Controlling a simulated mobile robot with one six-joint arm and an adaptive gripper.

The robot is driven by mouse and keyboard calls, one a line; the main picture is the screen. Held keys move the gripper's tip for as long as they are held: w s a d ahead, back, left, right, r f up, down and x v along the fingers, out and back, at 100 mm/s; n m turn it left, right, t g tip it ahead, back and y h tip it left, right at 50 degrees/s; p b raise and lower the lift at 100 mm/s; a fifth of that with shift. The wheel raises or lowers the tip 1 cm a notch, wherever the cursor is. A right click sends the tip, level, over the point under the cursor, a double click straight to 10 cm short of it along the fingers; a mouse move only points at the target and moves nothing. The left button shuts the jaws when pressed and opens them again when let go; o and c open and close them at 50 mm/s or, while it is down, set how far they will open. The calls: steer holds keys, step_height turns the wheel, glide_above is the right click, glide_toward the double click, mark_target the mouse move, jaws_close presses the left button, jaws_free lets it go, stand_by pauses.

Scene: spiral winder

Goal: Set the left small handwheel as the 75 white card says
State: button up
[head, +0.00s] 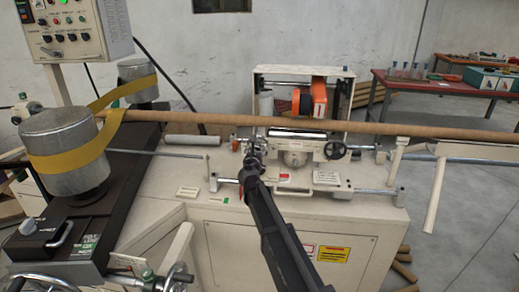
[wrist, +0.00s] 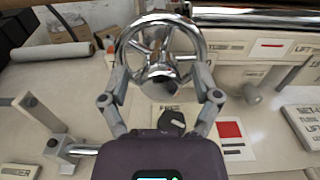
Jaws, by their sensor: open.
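In the wrist view a small chrome handwheel (wrist: 160,50) with spokes and a round hub faces me. My gripper (wrist: 160,74) is open, with one finger at each lower side of the wheel's rim. I cannot tell whether the fingers touch the rim. In the head view my gripper (head: 254,150) reaches the left part of the machine top and mostly hides this wheel. A white card (head: 327,177) lies on the machine top to the right. A card with a red square (wrist: 231,132) lies below right of the wheel. I cannot read a 75 on any card.
A dark handwheel (head: 335,150) stands to the right of my gripper. A black pointer knob (wrist: 172,122) sits below the chrome wheel by a FREE label. A long brown tube (head: 390,129) runs across above. A metal bar with a post (wrist: 56,146) is at the lower left.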

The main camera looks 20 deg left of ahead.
steer(key=shift+w+a, duration=0.1)
steer(key=shift+w, duration=0.3)
